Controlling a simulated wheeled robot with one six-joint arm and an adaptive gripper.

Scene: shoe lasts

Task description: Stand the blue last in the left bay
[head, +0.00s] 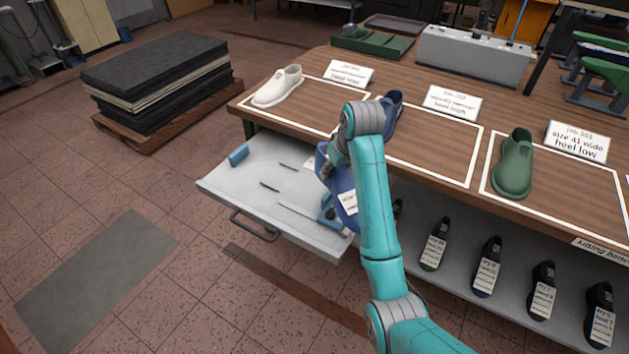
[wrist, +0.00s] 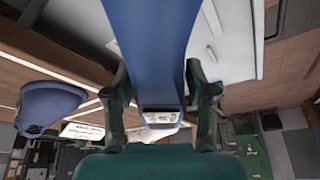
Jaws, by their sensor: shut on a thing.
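My gripper (wrist: 162,108) is shut on the blue last (wrist: 150,45), with one finger on either side of it in the wrist view. In the head view the blue last (head: 338,183) hangs above the open drawer, partly hidden by my arm. A white label shows on it. The left bay (head: 322,104) is a white-outlined area on the bench top. A white shoe (head: 278,87) stands at its left side, and a sign (head: 348,73) stands behind it. The blue last is outside the bay, in front of the bench edge.
The drawer (head: 235,190) holds a blue block (head: 238,155) and thin tools. A blue shoe (head: 393,112) stands in the middle bay and a green shoe (head: 513,165) in the right bay. Labelled lasts (head: 487,268) fill the lower shelf. A grey case (head: 473,55) stands behind the signs.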

